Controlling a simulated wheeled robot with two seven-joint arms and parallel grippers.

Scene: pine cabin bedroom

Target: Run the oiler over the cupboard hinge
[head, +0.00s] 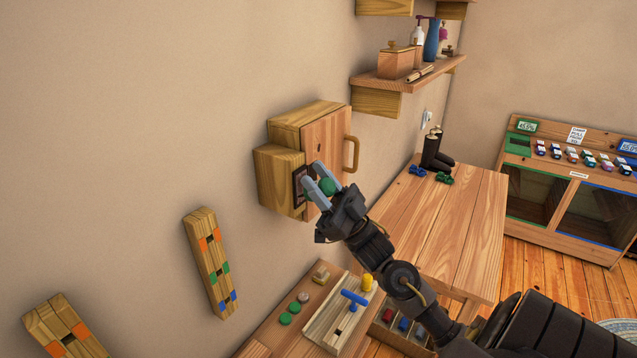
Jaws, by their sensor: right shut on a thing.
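The wooden cupboard (326,135) is fixed to the wall, its door shut and a wooden handle (352,154) on the door's right side. A dark, framed hinge area (298,188) shows at the door's lower left edge, partly covered by my gripper. My right gripper (318,184) reaches up to it with its pale fingers shut on a round green thing (328,187), which I take for the oiler. Most of the oiler is hidden by the fingers. I cannot tell if it touches the hinge. My left gripper is not in view.
Below stands a bench (262,338) with green discs (285,318) and a board with a blue T-handle (355,298). A shelf (385,82) hangs above right.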

